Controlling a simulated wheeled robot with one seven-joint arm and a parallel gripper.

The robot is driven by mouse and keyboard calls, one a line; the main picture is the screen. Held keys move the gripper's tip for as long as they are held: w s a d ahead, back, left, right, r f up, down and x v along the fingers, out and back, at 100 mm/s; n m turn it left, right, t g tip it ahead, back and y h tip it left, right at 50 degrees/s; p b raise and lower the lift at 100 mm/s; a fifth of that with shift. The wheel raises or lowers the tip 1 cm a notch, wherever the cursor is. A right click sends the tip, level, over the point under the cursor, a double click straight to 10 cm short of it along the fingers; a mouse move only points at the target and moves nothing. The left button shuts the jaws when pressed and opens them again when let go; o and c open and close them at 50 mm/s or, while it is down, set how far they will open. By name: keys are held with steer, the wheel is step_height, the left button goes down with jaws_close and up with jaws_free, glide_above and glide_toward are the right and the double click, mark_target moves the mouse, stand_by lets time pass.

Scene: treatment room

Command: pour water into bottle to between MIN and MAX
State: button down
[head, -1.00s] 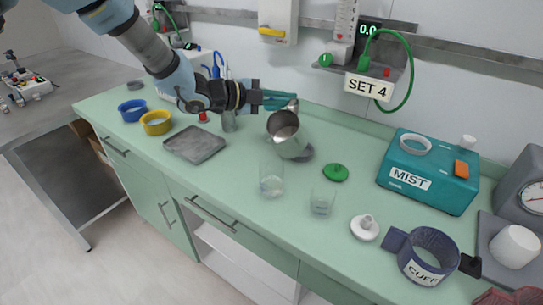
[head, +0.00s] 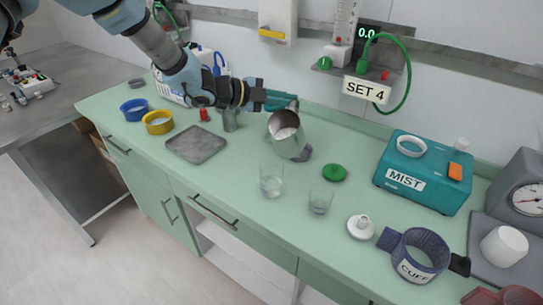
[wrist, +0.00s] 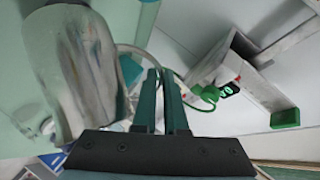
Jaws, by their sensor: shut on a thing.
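A grey metal jug (head: 289,139) hangs tilted over the back middle of the counter, its open mouth facing the camera and a pale patch inside. My gripper (head: 281,101) is shut on the jug near its upper rim, where the handle is mostly hidden. In the wrist view, my gripper's fingers (wrist: 160,100) are close together, with the jug (wrist: 70,70) large at left. Two clear vessels stand upright in front of the jug: a taller one (head: 272,182) and a smaller one (head: 320,203). Both look to have some clear liquid low inside. MIN and MAX marks are not readable, so I cannot tell which is the bottle.
A green lid (head: 334,173) and a white cap (head: 361,228) lie right of the vessels. A teal MIST box (head: 425,178) and a CUFF (head: 420,255) stand further right. A grey tray (head: 197,144), blue bowl (head: 133,107) and yellow bowl (head: 158,122) are left. The counter's front strip is clear.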

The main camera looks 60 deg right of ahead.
steer(key=shift+d+r+y+p, duration=0.15)
steer(key=shift+d+y+p, duration=0.25)
steer(key=shift+p, duration=0.55)
steer(key=shift+w+d+f+n+y, duration=0.2)
steer(key=shift+d+f+n+y, duration=0.2)
steer(key=shift+d+f+y, duration=0.3)
steer(key=shift+w+d+f+n+y, duration=0.2)
steer(key=shift+d+f+n+y, duration=0.3)
steer(key=shift+d, duration=0.45)
steer(key=shift+w+d+f+n+y, duration=0.2)
steer(key=shift+d+f+n+y, duration=0.15)
steer(key=shift+d+y, duration=0.4)
